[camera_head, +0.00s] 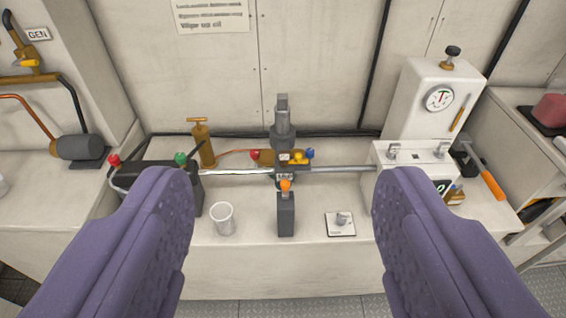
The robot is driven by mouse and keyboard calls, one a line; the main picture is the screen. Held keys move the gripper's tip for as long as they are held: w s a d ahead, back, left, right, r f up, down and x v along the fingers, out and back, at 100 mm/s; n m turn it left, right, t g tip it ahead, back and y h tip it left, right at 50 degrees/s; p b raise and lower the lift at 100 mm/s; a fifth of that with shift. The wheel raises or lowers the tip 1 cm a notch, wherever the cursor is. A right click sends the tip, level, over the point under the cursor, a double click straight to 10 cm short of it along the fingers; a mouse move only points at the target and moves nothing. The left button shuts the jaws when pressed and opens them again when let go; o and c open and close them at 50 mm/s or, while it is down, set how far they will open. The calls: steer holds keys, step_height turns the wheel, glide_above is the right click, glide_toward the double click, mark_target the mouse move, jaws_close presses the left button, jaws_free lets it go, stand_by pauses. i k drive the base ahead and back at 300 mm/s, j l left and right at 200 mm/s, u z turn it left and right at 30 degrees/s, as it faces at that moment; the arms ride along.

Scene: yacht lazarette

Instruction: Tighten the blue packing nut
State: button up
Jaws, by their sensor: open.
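A small blue part (310,154), which looks like the blue packing nut, sits at the right end of a brown valve body (285,158) on the bench. A red part (254,155) is at the body's left end, and yellow parts (300,157) are beside the blue one. My gripper (288,178) shows as two wide purple fingers in the foreground, open and empty. The valve body lies beyond the fingertips, in the gap between them. Nothing touches the fingers that I can see.
An orange-tipped lever (286,187) on a dark post stands in front of the valve. A white cup (223,218), a brass pump (203,145) and a black box with red and green knobs (160,175) are left. A gauge cabinet (428,100) and an orange-handled hammer (492,184) are right.

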mark_target(310, 152)
steer(key=i, duration=1.05)
steer(key=i+j, duration=0.2)
steer(key=i, duration=0.15)
steer(key=i+j, duration=0.15)
steer(key=i, duration=0.2)
